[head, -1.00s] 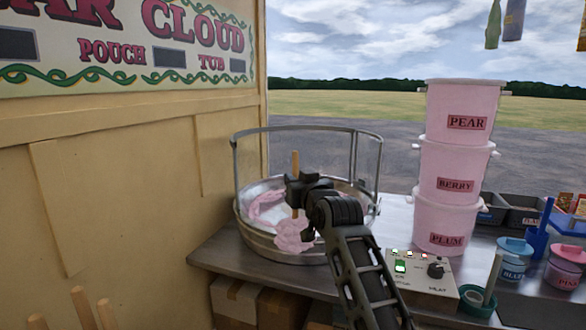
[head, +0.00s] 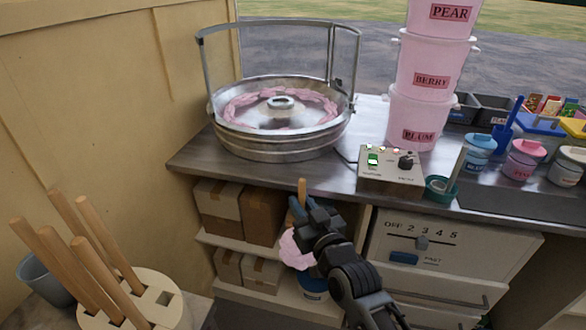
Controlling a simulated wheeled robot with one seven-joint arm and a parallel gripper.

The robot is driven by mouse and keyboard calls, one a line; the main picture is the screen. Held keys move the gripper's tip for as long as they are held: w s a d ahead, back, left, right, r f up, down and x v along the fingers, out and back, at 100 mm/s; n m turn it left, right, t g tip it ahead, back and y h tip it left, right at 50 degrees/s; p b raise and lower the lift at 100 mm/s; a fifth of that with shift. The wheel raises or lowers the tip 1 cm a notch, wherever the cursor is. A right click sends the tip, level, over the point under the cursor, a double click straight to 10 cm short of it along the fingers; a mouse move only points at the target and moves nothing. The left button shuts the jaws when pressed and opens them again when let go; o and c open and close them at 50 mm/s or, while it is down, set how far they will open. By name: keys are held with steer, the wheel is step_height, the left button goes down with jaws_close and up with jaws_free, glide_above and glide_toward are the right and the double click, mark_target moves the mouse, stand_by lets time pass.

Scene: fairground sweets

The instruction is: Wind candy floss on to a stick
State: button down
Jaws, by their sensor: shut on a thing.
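My gripper (head: 314,217) is low in front of the counter, below its front edge. It is shut on a wooden stick (head: 302,186), whose bare top end shows above the jaws. A lump of pink candy floss (head: 294,248) is around the lower part of that stick, partly hidden by my gripper. The round metal floss machine (head: 270,142) stands on the counter above and to the left, with a ring of pink floss (head: 317,104) inside its bowl around the central head (head: 281,103).
A round holder (head: 150,318) with several upright wooden sticks (head: 64,269) is at lower left, beside a grey bucket (head: 38,281). A control box (head: 392,175) and stacked pink tubs (head: 424,112) are on the counter. Boxes (head: 264,216) fill shelves below.

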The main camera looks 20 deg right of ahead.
steer(key=s+f, duration=1.3)
steer(key=f, duration=0.3)
steer(key=shift+s, duration=0.4)
